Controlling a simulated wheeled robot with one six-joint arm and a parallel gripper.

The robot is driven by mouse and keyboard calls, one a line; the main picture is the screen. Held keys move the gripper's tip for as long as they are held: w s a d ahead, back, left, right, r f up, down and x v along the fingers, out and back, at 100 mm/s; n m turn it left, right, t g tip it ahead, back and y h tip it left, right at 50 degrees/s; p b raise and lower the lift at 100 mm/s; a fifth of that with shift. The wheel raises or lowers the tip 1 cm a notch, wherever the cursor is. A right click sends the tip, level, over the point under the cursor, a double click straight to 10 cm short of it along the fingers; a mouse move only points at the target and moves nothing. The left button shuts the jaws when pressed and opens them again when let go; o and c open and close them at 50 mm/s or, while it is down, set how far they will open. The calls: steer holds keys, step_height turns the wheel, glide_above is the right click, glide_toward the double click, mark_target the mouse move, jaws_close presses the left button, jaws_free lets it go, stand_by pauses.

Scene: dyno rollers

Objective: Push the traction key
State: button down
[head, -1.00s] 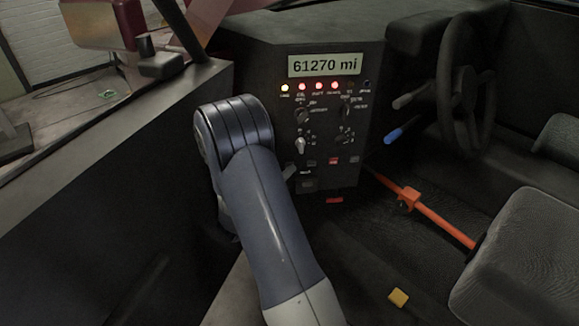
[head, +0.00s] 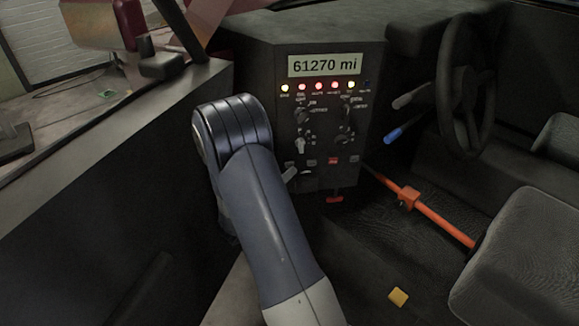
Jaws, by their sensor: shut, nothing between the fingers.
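The control panel (head: 372,130) stands in the middle of the head view, with knobs and a row of small keys low on its face. One key is red (head: 333,161); dark keys sit on both sides of it. The labels are too small to read, so I cannot tell which is the traction key. My gripper (head: 289,174) is mostly hidden behind my arm. Only a grey tip shows, shut and empty, near the lower-left keys; contact cannot be told.
A display (head: 325,65) reads 61270 mi. Right of the panel are a steering wheel (head: 467,85), a blue-tipped lever (head: 398,131), an orange bar (head: 440,222) and a seat (head: 525,245). A yellow block (head: 398,297) lies on the floor. A dark door (head: 110,200) borders the left.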

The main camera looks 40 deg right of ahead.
steer(key=s+a, duration=0.2)
steer(key=s, duration=0.3)
steer(key=shift+s+a, duration=0.2)
steer(key=shift+a, duration=0.2)
stand_by(1.1)
